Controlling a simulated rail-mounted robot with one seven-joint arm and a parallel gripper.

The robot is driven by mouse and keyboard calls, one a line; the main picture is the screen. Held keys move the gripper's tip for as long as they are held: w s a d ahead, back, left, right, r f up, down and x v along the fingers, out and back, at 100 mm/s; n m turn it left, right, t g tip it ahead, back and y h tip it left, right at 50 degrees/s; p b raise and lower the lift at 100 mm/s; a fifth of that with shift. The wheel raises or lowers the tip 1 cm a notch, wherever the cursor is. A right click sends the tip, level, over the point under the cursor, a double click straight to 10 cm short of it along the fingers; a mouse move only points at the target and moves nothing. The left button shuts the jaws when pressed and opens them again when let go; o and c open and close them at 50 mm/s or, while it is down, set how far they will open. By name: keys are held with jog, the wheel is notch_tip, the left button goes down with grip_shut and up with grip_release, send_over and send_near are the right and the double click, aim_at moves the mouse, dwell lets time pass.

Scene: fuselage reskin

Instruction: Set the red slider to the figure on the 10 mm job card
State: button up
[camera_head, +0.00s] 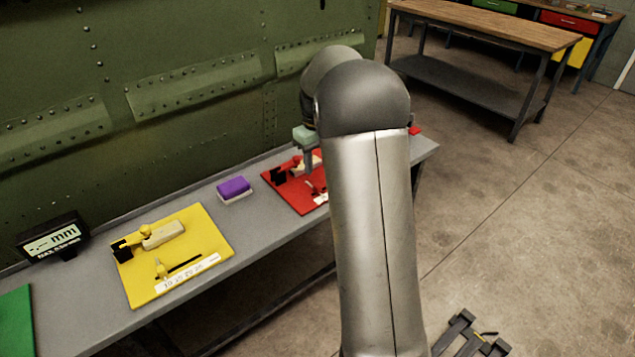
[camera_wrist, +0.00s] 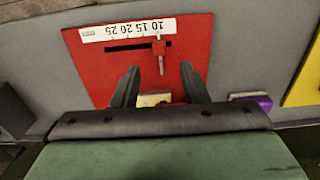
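The red board (camera_wrist: 85,60) lies on the grey bench. A white scale strip (camera_wrist: 128,28) on it reads 10, 15, 20, 25. The red slider (camera_wrist: 158,47) stands in the black slot below the strip, toward the slot's right end in the wrist view; its exact reading is too small to tell. My gripper (camera_wrist: 160,68) is open, one finger on each side of the slider's handle, with visible gaps. In the head view the red board (camera_head: 284,190) is partly hidden by my arm. I cannot make out a 10 mm job card.
A purple-topped block (camera_head: 234,188) sits between the red board and a yellow board (camera_head: 197,228). A display (camera_head: 52,237) shows dashes and mm. A green board (camera_head: 15,320) lies at the left. The green riveted panel (camera_head: 180,60) rises behind the bench.

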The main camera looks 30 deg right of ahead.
aim_at(317, 185)
notch_tip(317, 185, down, 8)
jog(key=shift+r, duration=0.1)
